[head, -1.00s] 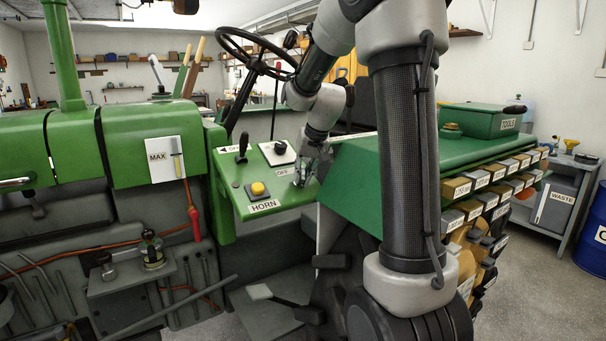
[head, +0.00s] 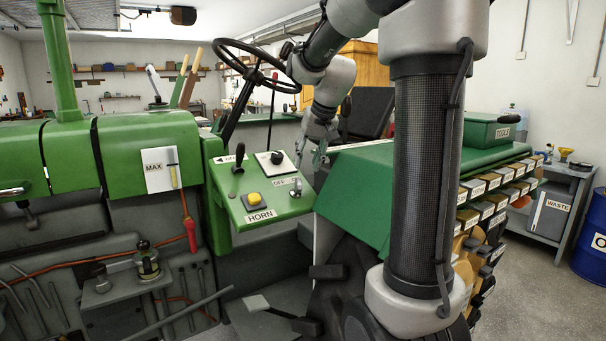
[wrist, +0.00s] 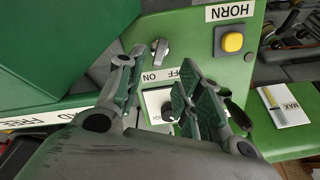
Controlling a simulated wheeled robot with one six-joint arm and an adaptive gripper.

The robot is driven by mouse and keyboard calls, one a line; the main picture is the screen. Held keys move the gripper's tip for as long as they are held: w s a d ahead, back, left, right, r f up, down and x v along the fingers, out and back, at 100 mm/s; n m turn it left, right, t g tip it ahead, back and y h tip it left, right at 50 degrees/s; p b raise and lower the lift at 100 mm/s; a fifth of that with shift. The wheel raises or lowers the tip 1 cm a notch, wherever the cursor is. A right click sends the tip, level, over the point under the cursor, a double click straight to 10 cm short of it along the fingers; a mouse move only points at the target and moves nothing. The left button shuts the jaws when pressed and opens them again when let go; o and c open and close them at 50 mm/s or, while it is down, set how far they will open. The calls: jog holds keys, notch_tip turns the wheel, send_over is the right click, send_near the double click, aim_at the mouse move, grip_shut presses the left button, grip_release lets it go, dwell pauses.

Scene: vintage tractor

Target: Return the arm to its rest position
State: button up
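My arm (head: 425,170) stands in front of the head camera, bent over toward the tractor's green control panel (head: 237,205). My gripper (head: 314,157) hangs at the panel's right edge, above and apart from the silver rotary switch (head: 296,188). In the wrist view my gripper (wrist: 161,70) has its two fingers spread with nothing between them. The rotary switch (wrist: 160,50) shows beyond the fingertips, beside the ON and OFF labels. The panel's black knob (wrist: 168,113) is partly hidden by a finger.
The steering wheel (head: 256,64) is close to my arm's wrist. A black lever (head: 238,160) and the yellow horn button (head: 254,198) stand on the panel. The green bench (head: 385,195) with a toolbox (head: 492,131) lies right of the gripper. Open air lies above the bench.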

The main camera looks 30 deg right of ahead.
jog(key=shift+v, duration=1.15)
jog(key=s+a+f+n, duration=0.1)
jog(key=s+a+f, duration=0.1)
jog(key=s, duration=0.6)
jog(key=s+a+f+n, duration=0.2)
jog(key=s+a, duration=0.1)
jog(key=s, duration=0.6)
jog(key=s+a+f+n, duration=0.1)
jog(key=s+a+f, duration=0.2)
jog(key=s, duration=0.5)
jog(key=shift+s+n+g, duration=0.2)
jog(key=shift+n+g, duration=0.2)
